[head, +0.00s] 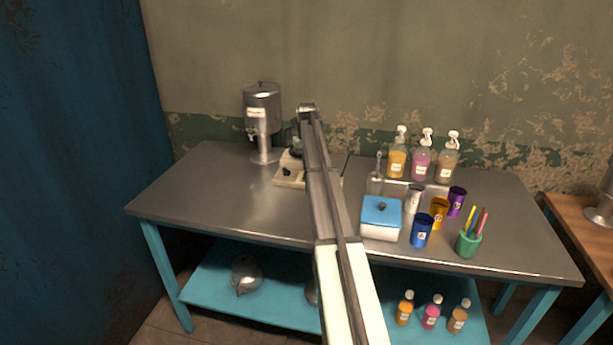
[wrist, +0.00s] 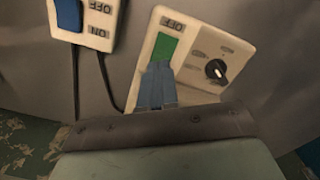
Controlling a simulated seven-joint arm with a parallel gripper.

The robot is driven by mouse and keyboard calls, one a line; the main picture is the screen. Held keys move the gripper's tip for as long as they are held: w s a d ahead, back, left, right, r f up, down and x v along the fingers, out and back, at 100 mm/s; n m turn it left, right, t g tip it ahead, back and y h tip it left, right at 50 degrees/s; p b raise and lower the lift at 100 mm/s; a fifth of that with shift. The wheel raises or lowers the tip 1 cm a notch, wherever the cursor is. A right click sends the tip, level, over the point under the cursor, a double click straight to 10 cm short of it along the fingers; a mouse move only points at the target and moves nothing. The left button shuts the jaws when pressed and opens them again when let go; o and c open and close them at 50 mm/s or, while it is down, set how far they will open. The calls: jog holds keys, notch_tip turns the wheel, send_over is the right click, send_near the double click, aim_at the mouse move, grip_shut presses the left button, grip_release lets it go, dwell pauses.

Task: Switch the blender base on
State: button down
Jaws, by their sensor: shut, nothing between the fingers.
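In the wrist view, the blender base seems to be the pale box (wrist: 240,45) with a green switch (wrist: 166,47) and a round black knob (wrist: 216,69). An upside-down OFF label stands beside one end of the switch. My gripper (wrist: 157,80) is shut and empty, its fingertips over the other end of the switch and seemingly touching it. The fingers hide that end and any label there. In the head view, the pale base (head: 289,179) sits on the steel table, partly behind my arm. My gripper is hidden there.
A second pale box (wrist: 100,25) with a blue switch and ON/OFF labels lies nearby, with dark cables. A steel dispenser (head: 262,115) stands left of the base. Pump bottles (head: 427,158), a blue-lidded box (head: 381,218) and cups (head: 422,231) stand to the right. The table's left side is clear.

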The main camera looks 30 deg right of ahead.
jog(key=shift+f, duration=0.95)
dwell(0.6)
jog(key=shift+r, duration=0.15)
jog(key=shift+r, duration=3.35)
